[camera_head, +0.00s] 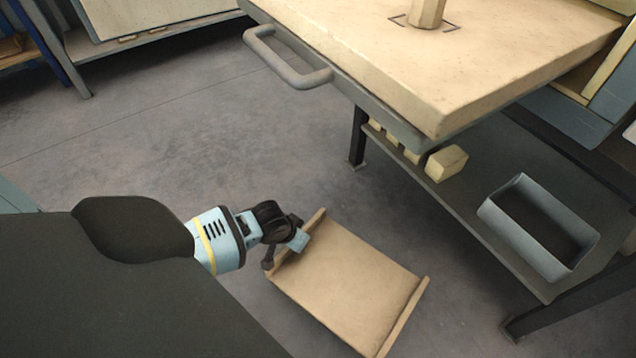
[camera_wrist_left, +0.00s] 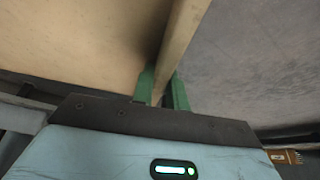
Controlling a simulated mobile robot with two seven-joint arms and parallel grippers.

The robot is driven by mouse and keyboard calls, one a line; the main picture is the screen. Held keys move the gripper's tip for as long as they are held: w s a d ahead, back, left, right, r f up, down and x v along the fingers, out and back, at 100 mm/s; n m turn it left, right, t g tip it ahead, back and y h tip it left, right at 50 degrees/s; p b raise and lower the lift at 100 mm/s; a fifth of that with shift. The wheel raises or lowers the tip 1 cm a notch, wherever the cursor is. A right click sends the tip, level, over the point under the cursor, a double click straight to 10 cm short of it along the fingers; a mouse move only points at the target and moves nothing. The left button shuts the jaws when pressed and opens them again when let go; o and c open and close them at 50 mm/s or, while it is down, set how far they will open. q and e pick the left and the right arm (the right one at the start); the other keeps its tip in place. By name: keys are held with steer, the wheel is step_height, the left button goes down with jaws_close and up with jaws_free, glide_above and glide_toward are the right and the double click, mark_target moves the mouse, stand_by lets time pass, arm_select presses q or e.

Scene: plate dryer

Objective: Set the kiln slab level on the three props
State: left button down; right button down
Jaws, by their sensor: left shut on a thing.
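The kiln slab (camera_head: 350,275) is a tan square board with a raised lip along two opposite sides. It hangs tilted over the floor, in front of the work table. My left gripper (camera_head: 292,244) is shut on the lip at its left side. In the left wrist view, the green fingers (camera_wrist_left: 163,92) sit on both sides of the slab's lip (camera_wrist_left: 178,48). One prop (camera_head: 427,12), a pale post, stands inside a dark square outline on the table top, cut by the picture's top edge. The other props are not in view. My right gripper is not in view.
The thick pale table top (camera_head: 440,75) has a grey handle (camera_head: 287,62) at its left edge. Below it, a shelf holds a grey bin (camera_head: 530,235) and several pale blocks (camera_head: 446,162). Open floor (camera_head: 200,130) lies left of the table.

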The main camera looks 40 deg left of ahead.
arm_select(q)
steer(key=w+d+r, duration=0.3)
steer(key=d+r, duration=0.2)
steer(key=r, duration=0.5)
steer(key=w+d+r, duration=0.2)
steer(key=d+r, duration=0.4)
steer(key=r, duration=0.5)
steer(key=s+d+f+v, duration=0.1)
steer(key=s+v, duration=0.2)
steer(key=v, duration=1.6)
steer(key=shift+s+m+p, duration=0.3)
steer(key=shift+p, duration=0.1)
steer(key=shift+d, duration=0.1)
